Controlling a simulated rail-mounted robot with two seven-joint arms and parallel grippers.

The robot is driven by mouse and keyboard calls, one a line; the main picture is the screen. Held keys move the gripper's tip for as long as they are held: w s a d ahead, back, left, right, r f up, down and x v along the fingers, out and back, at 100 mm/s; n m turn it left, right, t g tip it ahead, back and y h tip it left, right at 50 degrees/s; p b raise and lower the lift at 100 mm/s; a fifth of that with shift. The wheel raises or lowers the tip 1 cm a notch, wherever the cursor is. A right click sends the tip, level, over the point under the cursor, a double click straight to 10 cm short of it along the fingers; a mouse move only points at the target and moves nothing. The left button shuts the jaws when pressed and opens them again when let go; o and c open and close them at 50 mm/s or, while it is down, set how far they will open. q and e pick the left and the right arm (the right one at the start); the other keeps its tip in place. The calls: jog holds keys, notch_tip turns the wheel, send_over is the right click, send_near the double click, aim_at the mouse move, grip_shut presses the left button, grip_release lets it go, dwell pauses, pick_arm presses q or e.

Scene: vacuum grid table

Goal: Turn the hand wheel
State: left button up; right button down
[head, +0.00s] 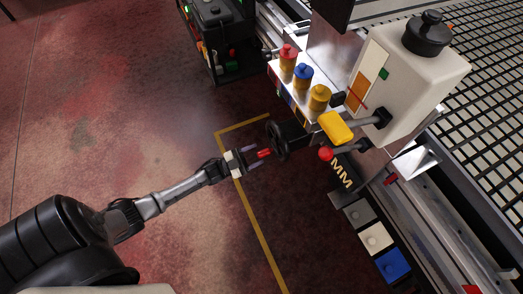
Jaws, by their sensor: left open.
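The hand wheel (274,140) is a dark ring on a black housing at the left side of the vacuum grid table, seen nearly edge-on. My right gripper is not in view.
Above the wheel stand red, blue and yellow-capped cylinders (303,73). A yellow-gripped lever (336,126) and a red-knobbed lever (326,154) stick out to the right of the wheel. The grid table (476,107) fills the right side. The floor on the left is clear.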

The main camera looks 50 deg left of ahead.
pick_arm(q)
jog(key=p+v, duration=0.1)
jog(key=v, duration=0.9)
jog(key=shift+s+a, duration=0.25)
jog(key=shift+c, duration=0.3)
